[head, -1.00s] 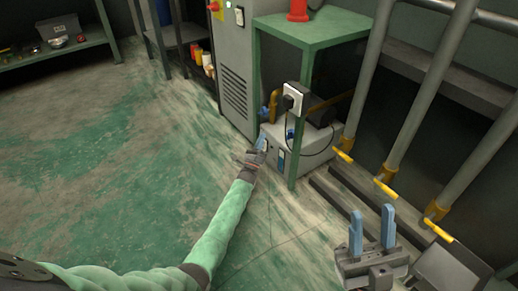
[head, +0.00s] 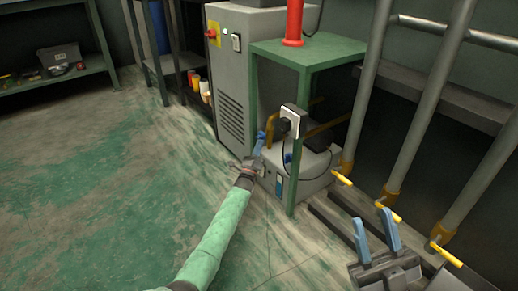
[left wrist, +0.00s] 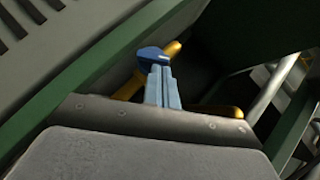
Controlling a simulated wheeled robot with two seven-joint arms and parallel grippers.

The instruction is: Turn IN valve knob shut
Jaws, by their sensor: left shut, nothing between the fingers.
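A blue valve knob (head: 262,134) sits on yellow piping on the left side of the grey machine (head: 312,178) under the green stand. A second blue knob (head: 288,158) shows to its right; I cannot read which is marked IN. My left gripper (head: 258,147) is shut and empty, just below the left knob. In the left wrist view, the closed fingers (left wrist: 161,86) point at a dark blue knob (left wrist: 150,53), their tips overlapping its lower edge; I cannot tell whether they touch. My right gripper (head: 376,232) is open and empty at the lower right, away from the valves.
The green stand (head: 300,53) rises over the machine, with a front leg right of the left knob. A black plug and cable (head: 285,124) hang on it. A grey cabinet (head: 230,60) stands behind. Pipes with yellow handles (head: 389,214) stand at right. Floor at left is clear.

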